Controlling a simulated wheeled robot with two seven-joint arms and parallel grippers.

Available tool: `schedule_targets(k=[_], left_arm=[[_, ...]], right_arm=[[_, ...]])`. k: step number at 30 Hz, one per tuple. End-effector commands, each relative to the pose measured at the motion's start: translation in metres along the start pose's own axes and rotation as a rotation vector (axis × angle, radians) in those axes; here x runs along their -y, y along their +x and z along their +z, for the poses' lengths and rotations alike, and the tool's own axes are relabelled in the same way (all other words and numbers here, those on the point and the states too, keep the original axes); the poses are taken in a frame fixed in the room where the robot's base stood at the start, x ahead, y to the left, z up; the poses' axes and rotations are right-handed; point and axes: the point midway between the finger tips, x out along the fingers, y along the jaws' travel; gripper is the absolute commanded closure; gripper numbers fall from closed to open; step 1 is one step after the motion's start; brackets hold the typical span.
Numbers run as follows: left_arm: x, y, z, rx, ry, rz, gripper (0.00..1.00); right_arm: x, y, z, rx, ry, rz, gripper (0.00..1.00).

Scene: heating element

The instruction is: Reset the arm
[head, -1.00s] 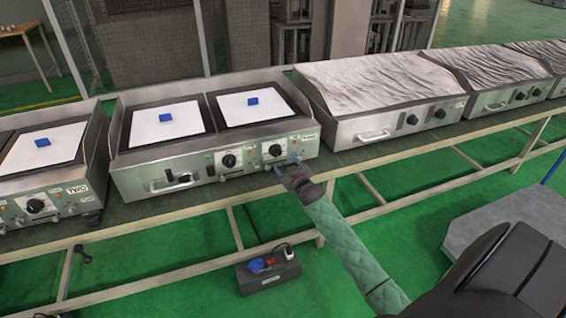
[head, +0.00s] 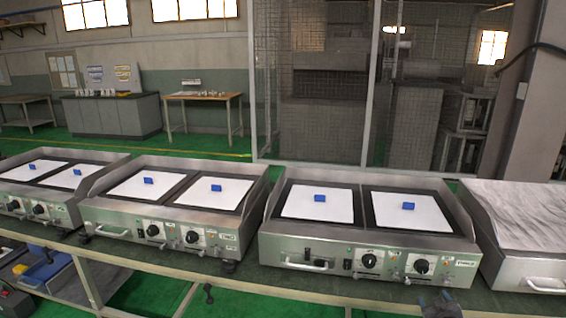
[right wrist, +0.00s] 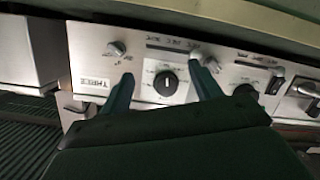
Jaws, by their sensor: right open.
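The heating element (head: 280,238) nearest my right gripper is a steel two-plate unit on the bench. Each dark plate carries a white sheet with a small blue block on it. Its front has two black knobs, left (head: 369,260) and right (head: 421,266). My right gripper (head: 436,296) shows at the bottom edge of the head view, just below the right end of that front. In the right wrist view its two fingers (right wrist: 165,90) are apart and empty. One black knob (right wrist: 166,83) appears between them; contact cannot be told. My left gripper is not in view.
Similar heating elements stand left (head: 165,192) along the bench (head: 230,285). A steel unit with a streaked grey top (head: 525,212) stands close on the right. A mesh fence (head: 318,90) is behind. Free bench edge runs along the front.

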Motion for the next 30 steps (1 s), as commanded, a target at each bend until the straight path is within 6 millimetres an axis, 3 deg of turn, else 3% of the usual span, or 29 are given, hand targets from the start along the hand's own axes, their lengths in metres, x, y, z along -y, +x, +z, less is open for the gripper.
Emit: schedule_targets(k=[5,8,11,21,27,30], left_arm=[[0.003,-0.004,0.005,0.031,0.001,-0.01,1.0],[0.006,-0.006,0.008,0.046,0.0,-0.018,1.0],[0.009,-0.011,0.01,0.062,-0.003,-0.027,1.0],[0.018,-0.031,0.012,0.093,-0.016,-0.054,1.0],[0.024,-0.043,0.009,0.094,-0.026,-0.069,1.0],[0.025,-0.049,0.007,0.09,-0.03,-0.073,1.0]], right_arm=[[0.015,-0.024,-0.005,0.198,0.013,-0.03,0.37],[0.038,-0.047,-0.015,0.297,0.02,-0.062,0.37],[0.071,-0.082,-0.021,0.401,0.023,-0.111,0.37],[0.193,-0.254,-0.011,0.704,0.01,-0.325,0.37],[0.249,-0.36,-0.009,0.787,0.022,-0.462,0.37],[0.272,-0.403,-0.007,0.804,0.042,-0.52,0.37]])
